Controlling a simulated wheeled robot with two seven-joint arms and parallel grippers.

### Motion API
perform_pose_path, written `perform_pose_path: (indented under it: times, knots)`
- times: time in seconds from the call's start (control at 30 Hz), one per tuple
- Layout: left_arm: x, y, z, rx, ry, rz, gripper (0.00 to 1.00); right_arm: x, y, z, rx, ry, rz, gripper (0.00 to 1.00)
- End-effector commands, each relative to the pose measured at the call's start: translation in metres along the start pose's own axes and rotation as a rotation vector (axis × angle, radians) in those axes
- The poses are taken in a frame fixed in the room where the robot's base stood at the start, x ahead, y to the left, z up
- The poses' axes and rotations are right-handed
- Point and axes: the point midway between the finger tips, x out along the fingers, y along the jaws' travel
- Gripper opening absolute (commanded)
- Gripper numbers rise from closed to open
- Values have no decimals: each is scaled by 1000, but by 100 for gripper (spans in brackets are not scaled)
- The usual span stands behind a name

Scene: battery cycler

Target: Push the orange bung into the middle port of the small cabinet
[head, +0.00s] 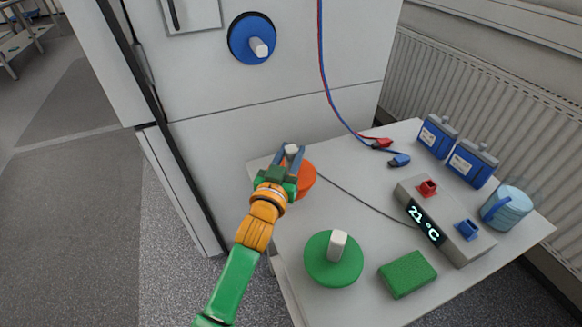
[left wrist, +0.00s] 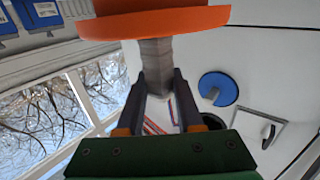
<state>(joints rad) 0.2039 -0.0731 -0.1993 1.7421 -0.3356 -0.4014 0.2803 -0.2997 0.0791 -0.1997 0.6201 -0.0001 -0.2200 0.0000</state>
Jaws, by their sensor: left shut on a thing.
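My left gripper (head: 292,155) is shut on the pale grip of the orange bung (head: 306,178), at the back left of the table. In the left wrist view, the grip stands between my two fingers (left wrist: 158,90) and the orange disc (left wrist: 155,22) fills the top. I cannot tell whether the bung touches the table. The white cabinet (head: 290,95) stands behind, with a blue bung (head: 243,40) in a black-rimmed port. The left wrist view shows that blue bung (left wrist: 218,88) and, beside it, a dark round opening (left wrist: 213,122) partly behind a finger. My right gripper is not in view.
On the table (head: 345,205) are a green bung (head: 320,265), a green block (head: 407,274), a grey 21 °C unit (head: 440,215), blue containers (head: 472,163) and a light-blue mug (head: 507,207). Red and blue leads (head: 323,75) hang before the cabinet. A radiator (head: 480,95) is at right.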

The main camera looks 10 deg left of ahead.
Motion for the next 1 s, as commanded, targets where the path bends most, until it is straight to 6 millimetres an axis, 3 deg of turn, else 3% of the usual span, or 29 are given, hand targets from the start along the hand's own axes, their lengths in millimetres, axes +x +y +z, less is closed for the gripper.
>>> perform_pose_path:
  times: [0.03, 0.1, 0.4, 0.73, 1.0]
  knots:
    - [0, 0, -19, 1, 8, 2, 0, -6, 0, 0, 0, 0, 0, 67]
    - [0, 0, -35, 0, 8, 1, 0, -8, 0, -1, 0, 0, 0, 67]
    - [0, 0, -77, 0, 2, 1, 0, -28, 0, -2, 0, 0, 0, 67]
    - [0, 0, -110, 0, 2, 1, 0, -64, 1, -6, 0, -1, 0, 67]
    - [0, 0, -108, 0, 2, 1, 0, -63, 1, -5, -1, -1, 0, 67]
